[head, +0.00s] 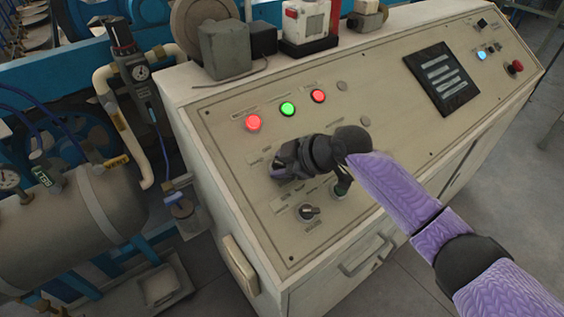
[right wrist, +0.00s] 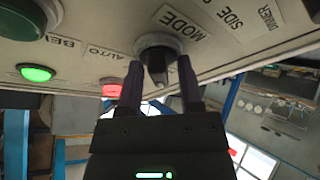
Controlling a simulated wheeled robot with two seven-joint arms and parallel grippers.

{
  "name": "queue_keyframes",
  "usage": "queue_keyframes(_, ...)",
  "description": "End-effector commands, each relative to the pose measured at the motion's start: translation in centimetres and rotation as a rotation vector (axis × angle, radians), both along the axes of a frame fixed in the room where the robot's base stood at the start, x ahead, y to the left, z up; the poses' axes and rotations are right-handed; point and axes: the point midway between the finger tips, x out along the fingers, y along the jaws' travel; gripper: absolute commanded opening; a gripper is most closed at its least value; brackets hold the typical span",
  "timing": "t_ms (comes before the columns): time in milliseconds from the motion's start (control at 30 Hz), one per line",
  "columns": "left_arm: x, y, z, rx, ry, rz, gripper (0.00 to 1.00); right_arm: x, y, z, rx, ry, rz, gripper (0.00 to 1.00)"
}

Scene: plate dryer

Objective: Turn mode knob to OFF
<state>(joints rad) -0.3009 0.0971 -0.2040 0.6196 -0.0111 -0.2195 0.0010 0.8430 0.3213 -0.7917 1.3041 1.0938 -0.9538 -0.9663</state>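The mode knob (right wrist: 157,60) is a black rotary knob with a narrow grip, set in the sloped panel. In the right wrist view, the "MODE" label (right wrist: 182,22) is beside it and an "AUTO" label (right wrist: 103,54) is to its left. My right gripper (right wrist: 159,74) has one dark finger on each side of the knob's grip. The fingers look apart from it, with small gaps. In the head view, my right gripper (head: 286,163) is at the panel's lower left and hides the mode knob. My left gripper is not in view.
The control panel (head: 385,130) carries lit red (head: 253,122) and green (head: 288,109) lamps above my gripper. Another black knob (head: 308,211) is just below it, and a dark green button (head: 341,188) is under my arm. A dark screen (head: 441,79) is farther right.

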Motion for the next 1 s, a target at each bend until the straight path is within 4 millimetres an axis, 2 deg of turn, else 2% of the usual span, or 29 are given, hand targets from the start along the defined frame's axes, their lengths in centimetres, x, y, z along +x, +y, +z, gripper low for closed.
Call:
queue_keyframes(33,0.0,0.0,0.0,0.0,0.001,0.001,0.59,0.0,0.0,0.0,0.0,0.0,0.0,0.14)
queue_keyframes(100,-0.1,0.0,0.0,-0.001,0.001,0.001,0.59,0.0,0.0,0.0,0.0,0.0,0.0,0.0)
queue_keyframes(467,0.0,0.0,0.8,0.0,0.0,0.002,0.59,0.0,0.0,0.2,0.02,0.014,-0.044,0.0)
queue_keyframes(1000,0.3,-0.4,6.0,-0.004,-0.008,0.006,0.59,0.0,0.0,0.5,0.19,0.141,-0.401,0.0)
